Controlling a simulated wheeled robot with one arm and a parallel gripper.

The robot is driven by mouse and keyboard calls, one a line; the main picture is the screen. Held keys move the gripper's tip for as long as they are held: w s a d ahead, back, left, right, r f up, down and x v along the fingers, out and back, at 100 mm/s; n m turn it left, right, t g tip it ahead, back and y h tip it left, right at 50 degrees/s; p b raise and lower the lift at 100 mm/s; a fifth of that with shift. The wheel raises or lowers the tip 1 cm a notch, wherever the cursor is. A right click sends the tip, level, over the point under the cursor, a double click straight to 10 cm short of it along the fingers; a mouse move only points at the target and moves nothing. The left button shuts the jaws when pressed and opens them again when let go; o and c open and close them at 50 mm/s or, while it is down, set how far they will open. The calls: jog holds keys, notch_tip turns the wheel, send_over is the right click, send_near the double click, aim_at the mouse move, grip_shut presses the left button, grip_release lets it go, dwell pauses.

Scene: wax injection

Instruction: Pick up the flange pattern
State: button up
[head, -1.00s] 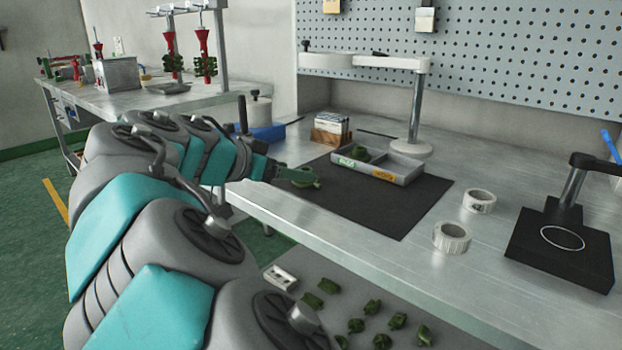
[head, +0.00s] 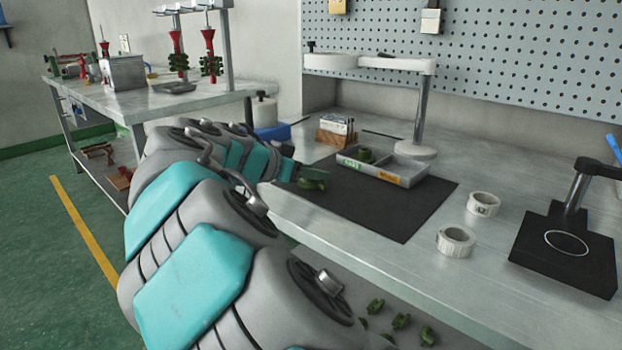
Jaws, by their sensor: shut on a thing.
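A green wax piece, which I take to be the flange pattern (head: 314,186), is at the tip of my gripper (head: 308,180), over the left part of the black mat (head: 390,217). My gripper is shut on it; the fingers are small and partly hidden by my arm. I cannot tell whether the piece touches the mat. Another green piece (head: 366,155) sits in the left compartment of the grey tray (head: 402,179), which has a green label and an orange label.
Two white tape rolls (head: 456,242) and a black stand (head: 565,250) are on the right of the bench. A lamp-like post (head: 421,108) and a wooden card holder (head: 336,133) stand behind the tray. Several green pieces (head: 401,321) lie lower down, near my arm.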

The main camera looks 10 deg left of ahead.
grip_shut()
notch_tip(320, 180, up, 18)
jog(key=p, duration=0.1)
jog(key=shift+p, duration=0.3)
dwell(0.8)
